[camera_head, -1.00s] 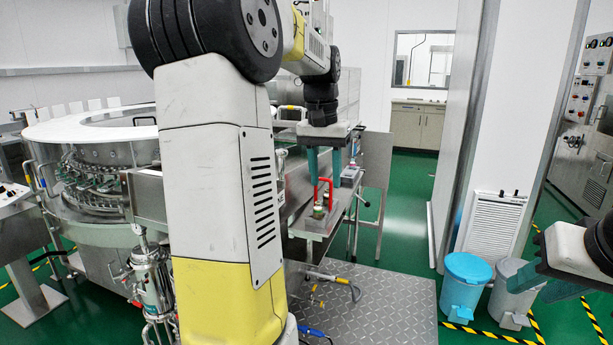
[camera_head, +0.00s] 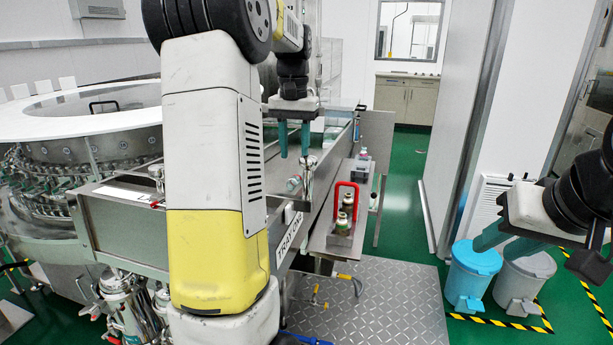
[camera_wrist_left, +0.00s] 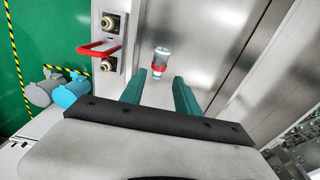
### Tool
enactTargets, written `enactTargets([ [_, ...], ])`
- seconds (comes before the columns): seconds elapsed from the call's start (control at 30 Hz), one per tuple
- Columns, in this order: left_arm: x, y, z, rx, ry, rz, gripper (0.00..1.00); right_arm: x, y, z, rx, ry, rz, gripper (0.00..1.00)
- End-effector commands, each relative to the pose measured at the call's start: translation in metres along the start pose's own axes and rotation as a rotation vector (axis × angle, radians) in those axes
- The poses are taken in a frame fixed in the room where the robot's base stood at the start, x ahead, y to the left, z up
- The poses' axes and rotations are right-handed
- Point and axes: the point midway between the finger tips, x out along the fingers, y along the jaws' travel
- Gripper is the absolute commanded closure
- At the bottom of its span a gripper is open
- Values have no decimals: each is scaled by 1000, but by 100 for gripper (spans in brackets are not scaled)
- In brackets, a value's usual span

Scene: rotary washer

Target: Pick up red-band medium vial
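A clear vial with a red band (camera_wrist_left: 160,60) is on the metal tray surface in the left wrist view, just beyond and between my left fingertips. A small clear and reddish thing on the metal tray in the head view (camera_head: 294,184) appears to be the same vial; whether it stands or lies is hard to tell. My left gripper (camera_head: 294,155) points down above it, open and empty. Its two teal fingers also show in the left wrist view (camera_wrist_left: 160,92), apart from the vial. My right gripper (camera_head: 500,241) is at the right, with nothing visible between its fingers.
A smaller grey holder (camera_head: 360,171) sits farther back. The round washer (camera_head: 85,140) fills the left. Bins (camera_head: 473,275) stand at right.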

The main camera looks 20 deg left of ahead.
Motion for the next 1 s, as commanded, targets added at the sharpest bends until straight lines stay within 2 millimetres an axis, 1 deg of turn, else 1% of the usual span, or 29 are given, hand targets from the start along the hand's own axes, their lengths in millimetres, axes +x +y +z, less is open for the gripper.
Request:
enactTargets([
  [0.27,33,1,1,0,-4,0,62,0,0,0,0,1,0,66],
  [0.4,54,2,1,0,-4,0,62,0,0,0,0,0,0,66],
  [0.5,67,1,1,0,-3,0,62,0,0,0,0,0,0,66],
  [0.63,74,1,1,0,-1,0,62,0,0,0,0,0,0,66],
  [0.8,74,1,1,0,0,0,62,0,0,0,0,0,0,66],
  [0.83,74,1,1,0,0,0,64,0,0,0,0,0,0,66],
  [0.9,74,1,1,0,0,0,78,0,0,0,0,0,0,66],
  [0.97,74,1,1,0,0,0,89,0,0,0,0,0,0,66],
  [1.0,74,1,1,0,0,0,97,0,0,0,0,0,0,66],
])
